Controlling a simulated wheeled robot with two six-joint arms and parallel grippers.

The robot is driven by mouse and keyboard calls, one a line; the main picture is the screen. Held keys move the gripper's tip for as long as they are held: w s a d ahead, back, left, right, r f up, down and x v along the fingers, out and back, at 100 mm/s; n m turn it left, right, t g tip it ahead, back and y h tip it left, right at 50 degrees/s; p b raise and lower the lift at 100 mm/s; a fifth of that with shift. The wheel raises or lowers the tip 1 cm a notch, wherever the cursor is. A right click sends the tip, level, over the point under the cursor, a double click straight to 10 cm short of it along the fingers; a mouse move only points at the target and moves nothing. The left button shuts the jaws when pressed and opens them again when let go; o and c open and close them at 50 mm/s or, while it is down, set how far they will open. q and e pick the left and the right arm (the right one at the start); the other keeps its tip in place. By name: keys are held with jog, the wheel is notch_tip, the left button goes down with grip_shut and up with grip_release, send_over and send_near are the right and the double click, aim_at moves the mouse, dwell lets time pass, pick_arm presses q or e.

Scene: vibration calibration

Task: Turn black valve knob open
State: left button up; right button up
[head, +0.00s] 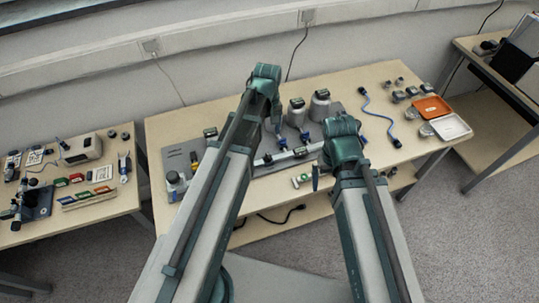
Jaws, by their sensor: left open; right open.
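The black valve knob cannot be made out with certainty. Small dark and blue fittings sit along a pale bar (288,155) on the middle table, partly hidden by my arms. My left gripper (275,122) points down over the equipment, left of two grey canisters, the left one (296,111) and the right one (320,104). My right gripper (318,178) hangs near the table's front edge, beside a small green-and-white item (303,178). Both grippers are open and I see nothing held in them.
Side tables stand left (100,205) and right (480,120).

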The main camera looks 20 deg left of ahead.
aim_at(268, 156)
pick_arm(q)
notch_tip(268, 156, down, 13)
jog(key=b, duration=1.3)
jog(key=shift+f, duration=0.2)
jog(key=shift+c, duration=0.3)
grip_shut()
